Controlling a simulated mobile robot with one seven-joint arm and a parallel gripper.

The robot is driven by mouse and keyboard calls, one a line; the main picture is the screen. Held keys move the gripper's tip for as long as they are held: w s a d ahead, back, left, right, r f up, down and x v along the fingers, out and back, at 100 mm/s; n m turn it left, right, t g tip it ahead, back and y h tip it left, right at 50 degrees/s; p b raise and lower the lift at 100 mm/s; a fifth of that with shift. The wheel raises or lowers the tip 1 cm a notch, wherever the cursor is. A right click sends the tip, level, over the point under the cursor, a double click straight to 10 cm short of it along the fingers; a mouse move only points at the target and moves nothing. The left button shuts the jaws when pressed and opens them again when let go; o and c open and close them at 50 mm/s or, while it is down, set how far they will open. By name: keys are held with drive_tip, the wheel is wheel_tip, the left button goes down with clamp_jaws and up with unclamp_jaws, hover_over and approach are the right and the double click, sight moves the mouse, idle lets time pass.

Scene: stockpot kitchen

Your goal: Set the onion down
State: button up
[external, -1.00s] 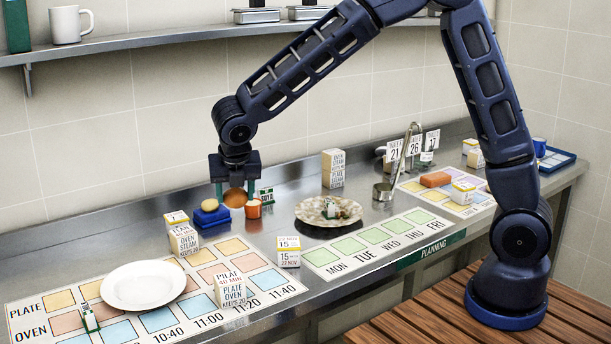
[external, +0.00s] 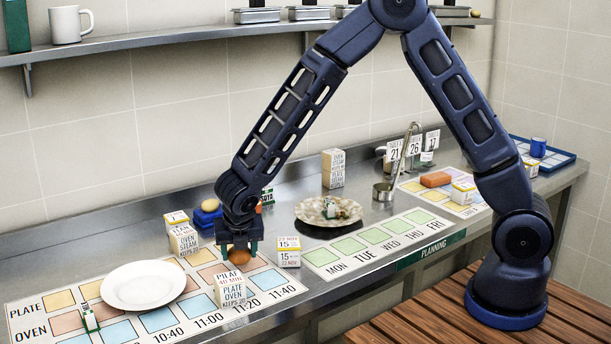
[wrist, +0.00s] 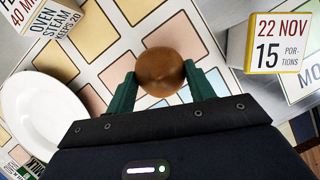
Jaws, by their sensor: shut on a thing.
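The brown onion (external: 239,256) is between the fingers of my gripper (external: 239,249), which is shut on it. In the wrist view the onion (wrist: 160,71) sits between the two green fingertips (wrist: 162,82), above the grid of coloured squares on the mat. The printed mat (external: 190,318) carries times along its front edge and the words PLATE and OVEN at the left. I cannot tell whether the onion touches the mat.
A white plate (external: 143,286) lies on the mat to the left. A PILAF block (external: 230,289) stands in front of my gripper, and a 22 NOV block (external: 288,251) stands to its right. Oven blocks (external: 183,239) stand to the left. A speckled plate (external: 328,210) lies further right.

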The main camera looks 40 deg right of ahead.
sight(240, 253)
drive_tip(key=shift+f, duration=1.3)
drive_tip(key=shift+f, duration=0.2)
drive_tip(key=o, duration=1)
drive_tip(key=shift+r, duration=0.1)
drive_tip(key=v, duration=1.2)
